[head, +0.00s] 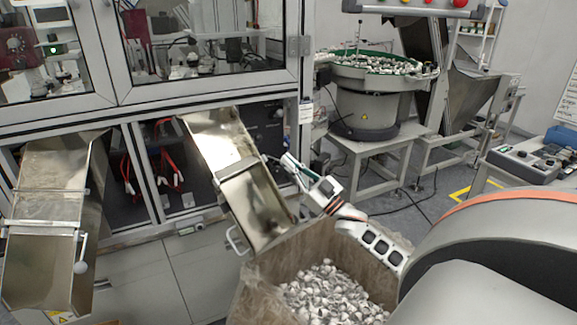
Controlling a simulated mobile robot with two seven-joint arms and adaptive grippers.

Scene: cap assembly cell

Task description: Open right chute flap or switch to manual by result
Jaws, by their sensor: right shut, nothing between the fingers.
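The right chute (217,140) is a metal trough sloping down from the cabinet front. Its lower section, the flap (258,205), slopes on toward the carton, with a loop handle (235,240) at its left side. My right gripper (278,161) is at the right side of the chute, close to its edge; it is shut and empty. I cannot tell whether it touches the chute. A grey control box (528,163) with knobs and buttons stands at the far right, which may be the manual switch. My left gripper is not in view.
A carton (255,285) lined with plastic holds many small white and grey parts (335,295) below the right chute. The left chute (55,170) has a ball-ended handle (82,266). A bowl feeder (365,100) stands behind. My right arm fills the lower right.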

